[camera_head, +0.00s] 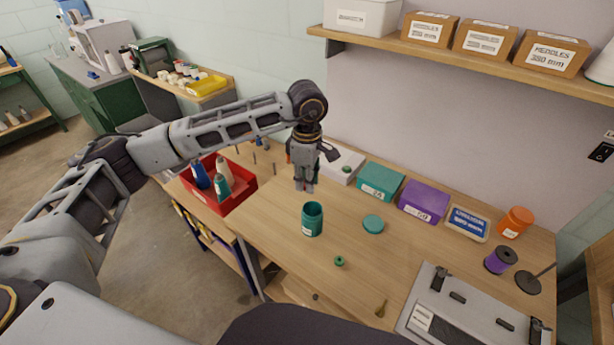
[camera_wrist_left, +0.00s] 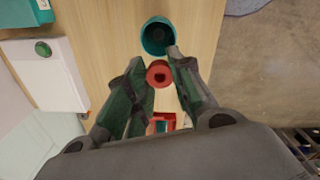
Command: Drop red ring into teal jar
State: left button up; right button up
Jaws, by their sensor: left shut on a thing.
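The teal jar (camera_head: 312,222) stands upright and uncapped on the wooden table, and its open mouth also shows in the left wrist view (camera_wrist_left: 157,34). My left gripper (camera_head: 305,188) points down, just behind and above the jar in the head view. It is shut on the red ring (camera_wrist_left: 158,72), which sits between the fingertips in the left wrist view, apart from the jar's mouth in the picture. I cannot make out the ring clearly in the head view. My right gripper is in neither view.
A teal lid (camera_head: 373,224) and a small green ring (camera_head: 339,261) lie near the jar. A red bin (camera_head: 238,196) with spools stands left. Teal (camera_head: 381,180) and purple (camera_head: 424,201) boxes line the back. A grey metal plate (camera_head: 470,315) is front right.

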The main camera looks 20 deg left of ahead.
pick_arm(q)
notch_tip(320, 180, down, 3)
jog(key=shift+f+b, duration=0.2)
jog(key=shift+b, duration=0.4)
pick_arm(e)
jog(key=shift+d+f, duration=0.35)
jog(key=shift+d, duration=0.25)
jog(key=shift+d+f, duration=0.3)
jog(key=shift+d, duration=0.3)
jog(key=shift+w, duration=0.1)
